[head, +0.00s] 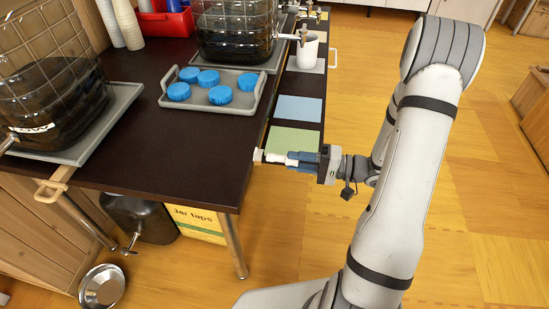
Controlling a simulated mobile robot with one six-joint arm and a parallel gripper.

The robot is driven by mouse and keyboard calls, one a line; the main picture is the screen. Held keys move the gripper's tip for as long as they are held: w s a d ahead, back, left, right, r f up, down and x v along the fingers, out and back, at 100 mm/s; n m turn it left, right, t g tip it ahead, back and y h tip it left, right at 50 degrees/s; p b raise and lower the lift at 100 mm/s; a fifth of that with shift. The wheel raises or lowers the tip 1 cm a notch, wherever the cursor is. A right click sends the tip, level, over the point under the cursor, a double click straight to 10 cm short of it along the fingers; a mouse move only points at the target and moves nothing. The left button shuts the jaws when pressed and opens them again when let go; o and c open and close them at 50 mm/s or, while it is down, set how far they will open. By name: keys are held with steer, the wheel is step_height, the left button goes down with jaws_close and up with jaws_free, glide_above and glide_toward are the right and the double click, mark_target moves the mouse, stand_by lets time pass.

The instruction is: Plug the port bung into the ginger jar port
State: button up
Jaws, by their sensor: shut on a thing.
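My gripper (291,159) is at the table's right edge, pointing left, and is shut on a small white piece, the port bung (259,155). The fingers hide part of it. A dark-filled jar (55,105) in a wire cage stands at the left, with a partly seen white label. A second dark-filled jar (235,35) stands at the back, with a tap (302,36) on its right. I cannot tell which is the ginger jar, and no open port shows clearly. The gripper is apart from both jars.
A grey tray (250,104) holds several blue lids (221,95). A white mug (307,50) stands under the back tap. Blue (298,108) and green (293,138) mats lie along the right edge. A dark vessel (150,220) and metal bowl (102,287) are below. The table's front middle is clear.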

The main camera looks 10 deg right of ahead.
steer(key=shift+s+d, duration=0.1)
steer(key=shift+d, duration=0.1)
steer(key=shift+d, duration=0.1)
steer(key=b+v, duration=0.1)
steer(key=v, duration=0.5)
stand_by(0.3)
